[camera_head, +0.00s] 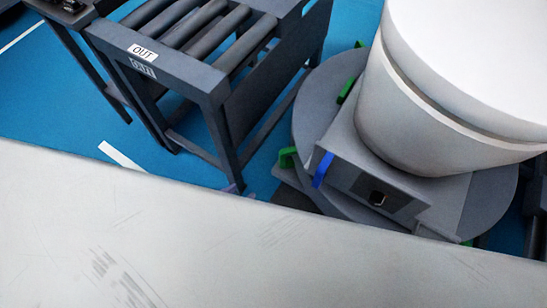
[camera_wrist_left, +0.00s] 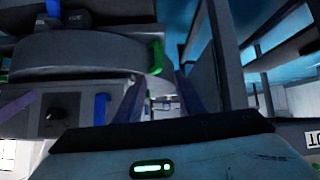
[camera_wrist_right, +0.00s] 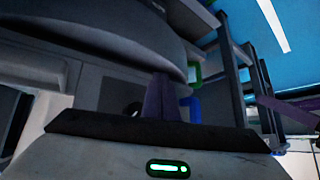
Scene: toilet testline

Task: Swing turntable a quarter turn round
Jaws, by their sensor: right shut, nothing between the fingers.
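The turntable (camera_head: 312,115) is a dark grey disc at the right of the head view, with a white toilet (camera_head: 440,110) on its grey base. Green tabs (camera_head: 287,158) stand on its rim, and a blue tab (camera_head: 322,169) is beside a panel with a black knob (camera_head: 377,198). My left gripper (camera_head: 241,191) is low, left of the near green tab; in the left wrist view its fingers (camera_wrist_left: 160,100) are apart, with the green tab beyond them. My right gripper (camera_wrist_right: 163,98) is shut and empty, close to the blue tab (camera_wrist_right: 190,108); it is hidden in the head view.
A dark roller stand (camera_head: 165,65) marked OUT is left of the turntable, with a narrow gap between. A large pale surface (camera_head: 150,235) fills the lower head view and hides most of my arms. Blue floor is clear at the left.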

